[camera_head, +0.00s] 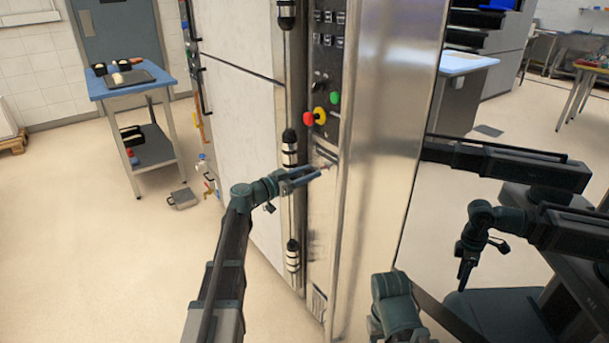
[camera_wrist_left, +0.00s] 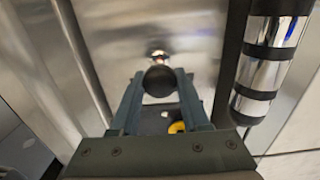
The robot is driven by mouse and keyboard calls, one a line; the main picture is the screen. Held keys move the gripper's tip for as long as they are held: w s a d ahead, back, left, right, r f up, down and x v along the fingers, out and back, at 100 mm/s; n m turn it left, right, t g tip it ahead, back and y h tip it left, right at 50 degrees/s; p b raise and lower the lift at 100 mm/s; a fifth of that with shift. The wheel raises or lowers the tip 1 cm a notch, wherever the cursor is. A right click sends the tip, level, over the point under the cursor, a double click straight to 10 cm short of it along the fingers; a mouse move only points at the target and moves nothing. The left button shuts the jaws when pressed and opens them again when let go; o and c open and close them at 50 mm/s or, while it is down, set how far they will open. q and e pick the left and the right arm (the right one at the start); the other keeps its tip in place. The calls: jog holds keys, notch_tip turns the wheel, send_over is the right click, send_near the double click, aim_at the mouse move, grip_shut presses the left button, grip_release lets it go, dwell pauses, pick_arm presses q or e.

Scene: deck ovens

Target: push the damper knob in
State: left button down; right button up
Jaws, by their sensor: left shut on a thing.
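The damper knob is a black ball (camera_wrist_left: 159,81) on a short bright stem that comes out of the steel oven front (camera_wrist_left: 185,40). In the left wrist view it sits between the two fingers of my left gripper (camera_wrist_left: 158,95), which is shut on it. In the head view my left gripper (camera_head: 318,172) reaches the narrow steel front (camera_head: 322,220) below the buttons; the knob is mostly hidden there by the fingers. My right gripper (camera_head: 466,275) hangs pointing down at the right, away from the oven; its finger gap cannot be made out.
A red knob (camera_head: 308,118), a yellow-ringed button (camera_head: 320,115) and a green button (camera_head: 335,97) are above my left gripper. A black and chrome hinge (camera_head: 290,148) stands close on the left. A blue-topped table (camera_head: 140,88) is farther left. Open floor lies in front.

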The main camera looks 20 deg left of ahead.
pick_arm(q)
jog(key=shift+w+d, duration=0.45)
jog(key=shift+w, duration=0.1)
jog(key=shift+c, duration=2.1)
grip_release()
jog(key=v, duration=1.4)
